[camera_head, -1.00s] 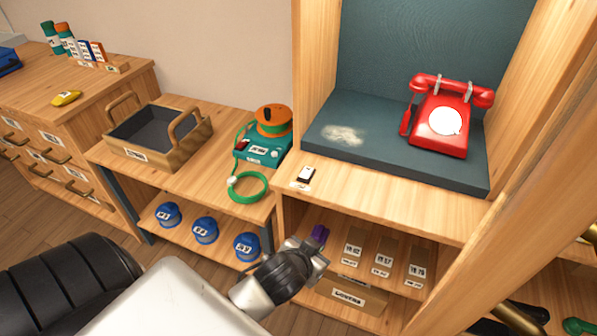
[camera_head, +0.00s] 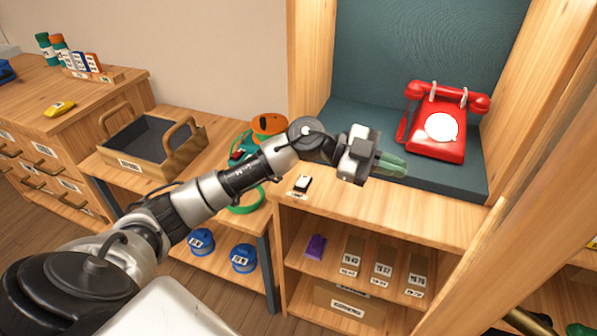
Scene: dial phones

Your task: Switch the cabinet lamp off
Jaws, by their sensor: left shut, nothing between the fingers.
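A small black-and-white rocker switch (camera_head: 302,185) sits on the wooden front ledge of the cabinet (camera_head: 400,205), below the left side of the padded bay. My left gripper (camera_head: 404,166) is shut and empty. It shows in front of the dark teal bay floor, to the right of the switch and to the left of the red dial phone (camera_head: 438,128). I cannot make out a lamp itself. My right gripper is not in view.
A wooden tray (camera_head: 186,154) with handles stands on the lower bench to the left. An orange reel (camera_head: 268,125) and a green cord are partly behind my arm. Below the ledge are a purple block (camera_head: 315,246) and several labelled boxes.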

